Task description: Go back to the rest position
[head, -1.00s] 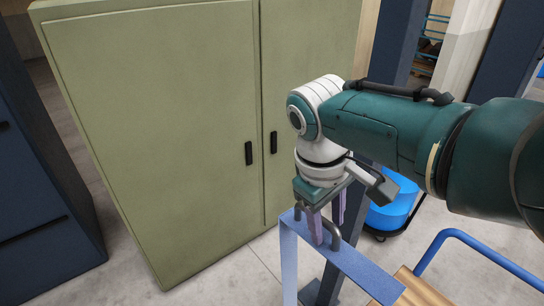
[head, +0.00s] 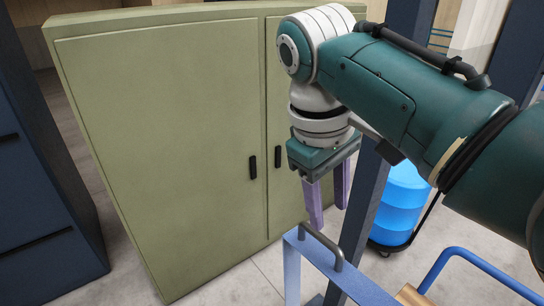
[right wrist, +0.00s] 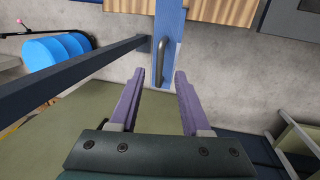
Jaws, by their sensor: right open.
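My right gripper (head: 330,210) is open and empty, its two purple fingers pointing down. It hangs just above a grey bar handle (head: 321,247) on top of a blue frame (head: 350,272). In the right wrist view the handle (right wrist: 160,62) lies beyond the gap between the open fingertips (right wrist: 158,76), apart from them. My left gripper is in neither view.
A large olive-green cabinet (head: 160,150) stands behind the gripper. A dark post (head: 365,215) rises close beside the frame. A blue drum (head: 402,200) on a wheeled base stands right. A blue tubular rail (head: 480,262) and dark drawers (head: 40,200) flank the scene.

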